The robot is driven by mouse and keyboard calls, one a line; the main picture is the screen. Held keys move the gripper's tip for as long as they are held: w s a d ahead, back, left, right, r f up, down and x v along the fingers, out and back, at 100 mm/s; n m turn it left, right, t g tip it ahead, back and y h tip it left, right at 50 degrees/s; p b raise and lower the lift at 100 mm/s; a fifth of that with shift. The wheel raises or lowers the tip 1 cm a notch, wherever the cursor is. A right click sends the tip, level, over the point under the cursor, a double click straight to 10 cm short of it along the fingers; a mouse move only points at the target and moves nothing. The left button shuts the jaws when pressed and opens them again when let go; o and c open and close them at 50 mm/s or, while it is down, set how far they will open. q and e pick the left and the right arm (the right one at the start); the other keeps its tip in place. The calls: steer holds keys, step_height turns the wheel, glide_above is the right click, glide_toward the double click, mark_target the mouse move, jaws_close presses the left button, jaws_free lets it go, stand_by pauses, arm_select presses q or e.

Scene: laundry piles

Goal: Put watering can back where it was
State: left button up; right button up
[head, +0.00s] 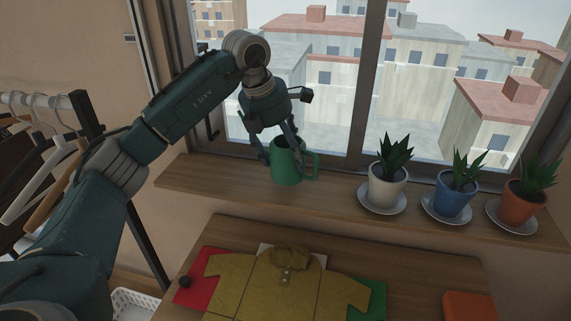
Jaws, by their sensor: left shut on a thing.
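A green watering can (287,167) is upright at the left part of the wooden windowsill (228,190). My left gripper (279,145) reaches down from above with its fingers at the can's upper part, and it is shut on the can. The can's base appears at the sill surface; I cannot tell whether it touches or hovers just above. Its handle points right. My right gripper is not in view.
Potted plants in a white pot (387,187), a blue pot (453,204) and an orange pot (522,209) stand on saucers to the right. A yellow shirt (285,290) lies on the table (430,268) below. A clothes rack (88,112) is at left.

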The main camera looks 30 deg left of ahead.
arm_select(q)
step_height(320, 180, down, 4)
steer(key=shift+r+p, duration=0.25)
steer(key=shift+p, duration=0.1)
steer(key=shift+f, duration=0.3)
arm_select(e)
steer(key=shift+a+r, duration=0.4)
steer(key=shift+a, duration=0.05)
arm_select(q)
steer(key=o, duration=1.6)
steer(key=shift+f, duration=0.15)
steer(key=shift+c, duration=0.2)
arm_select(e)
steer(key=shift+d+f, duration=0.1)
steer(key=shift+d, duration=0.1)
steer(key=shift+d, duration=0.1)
arm_select(q)
steer(key=shift+r, duration=0.4)
steer(key=b+v, duration=0.2)
steer(key=v, duration=0.9)
steer(key=shift+s+r, duration=0.2)
steer(key=shift+r, duration=0.05)
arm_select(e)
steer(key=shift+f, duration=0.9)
